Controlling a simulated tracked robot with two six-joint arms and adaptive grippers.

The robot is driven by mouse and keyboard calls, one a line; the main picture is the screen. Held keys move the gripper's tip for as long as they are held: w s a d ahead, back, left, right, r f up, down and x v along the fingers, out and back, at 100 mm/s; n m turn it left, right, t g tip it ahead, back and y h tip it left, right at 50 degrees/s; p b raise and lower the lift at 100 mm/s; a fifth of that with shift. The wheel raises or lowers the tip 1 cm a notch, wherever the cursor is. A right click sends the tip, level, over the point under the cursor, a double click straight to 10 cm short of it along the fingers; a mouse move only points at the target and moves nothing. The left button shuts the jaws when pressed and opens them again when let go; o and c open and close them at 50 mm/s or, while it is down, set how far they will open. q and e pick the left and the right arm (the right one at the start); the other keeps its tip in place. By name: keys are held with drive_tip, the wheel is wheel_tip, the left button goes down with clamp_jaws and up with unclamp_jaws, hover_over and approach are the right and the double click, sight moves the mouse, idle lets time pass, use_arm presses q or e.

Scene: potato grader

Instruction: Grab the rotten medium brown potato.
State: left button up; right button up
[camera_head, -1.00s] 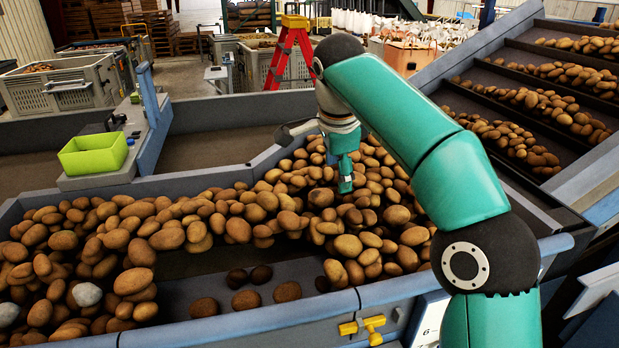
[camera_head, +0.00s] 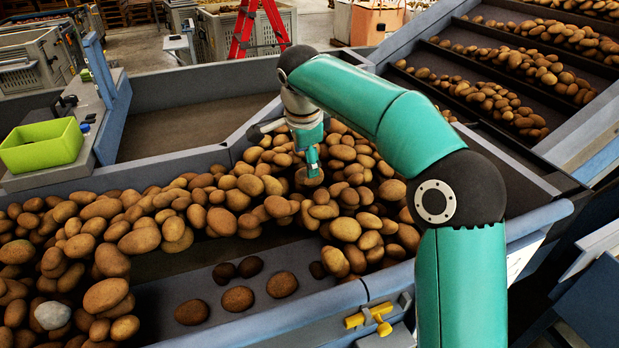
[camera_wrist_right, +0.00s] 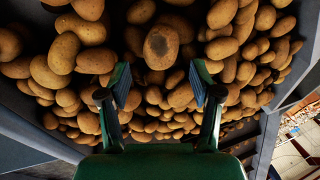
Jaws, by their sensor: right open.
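A medium brown potato with a dark, rotten-looking patch (camera_wrist_right: 161,46) lies on the pile. In the right wrist view it is ahead of and between the two fingers, apart from them. My right gripper (camera_wrist_right: 160,84) is open with nothing between its fingers. In the head view my right gripper (camera_head: 312,162) points down over the pile, with a brown potato (camera_head: 308,177) just under its tips. I cannot tell from the head view how wide the gap to it is. My left gripper is not in view.
Potatoes crowd around the gripper on every side. Several dark potatoes (camera_head: 237,299) lie apart on the bare front strip. A grey lump (camera_head: 52,315) sits at the left. A lime green bin (camera_head: 42,146) stands on the left ledge. A blue-grey wall (camera_head: 270,322) edges the front.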

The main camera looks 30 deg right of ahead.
sight(302, 180)
drive_tip(key=shift+d+p+x, duration=0.15)
drive_tip(key=shift+p+x, duration=0.1)
drive_tip(key=shift+x, duration=1.45)
drive_tip(key=shift+d+p+x, duration=0.1)
drive_tip(key=shift+p+x, duration=0.15)
drive_tip(key=shift+x, duration=1.45)
drive_tip(key=shift+s, duration=0.1)
drive_tip(key=shift+r, duration=0.1)
drive_tip(key=c, duration=1)
drive_tip(key=shift+o, duration=0.2)
